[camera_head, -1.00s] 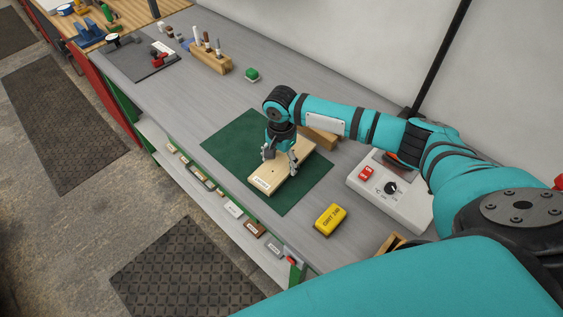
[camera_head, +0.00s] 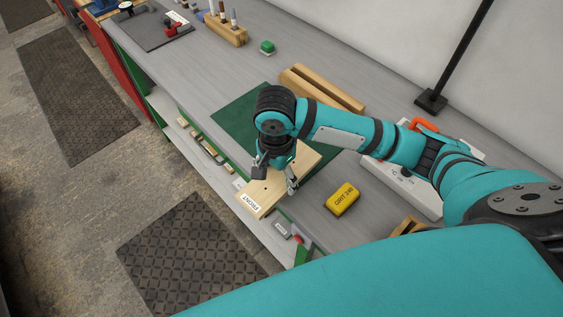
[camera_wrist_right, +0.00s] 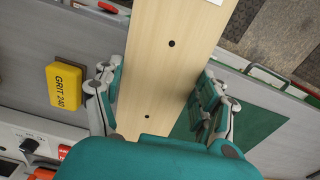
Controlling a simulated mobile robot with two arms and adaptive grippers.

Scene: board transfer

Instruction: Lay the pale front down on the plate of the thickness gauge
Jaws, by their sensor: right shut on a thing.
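The pale front (camera_head: 262,196) is a light wooden board with a label reading FRONT and small dark holes. My right gripper (camera_head: 275,180) is shut on it, one finger on each long side; the grip also shows in the right wrist view, where the pale front (camera_wrist_right: 172,75) runs between the fingers. Its labelled end reaches out past the bench's front edge. A dark plate (camera_head: 150,33) with a round dial and a red part lies at the far left of the bench; it looks like the thickness gauge, but is small here. My left gripper is out of view.
A green mat (camera_head: 238,112) lies under and behind my right gripper. A yellow GRIT 240 block (camera_head: 342,199) is to its right. Wooden bars (camera_head: 322,88), a green-topped item (camera_head: 267,47) and a marker holder (camera_head: 228,33) stand behind. Grey bench between mat and dark plate is clear.

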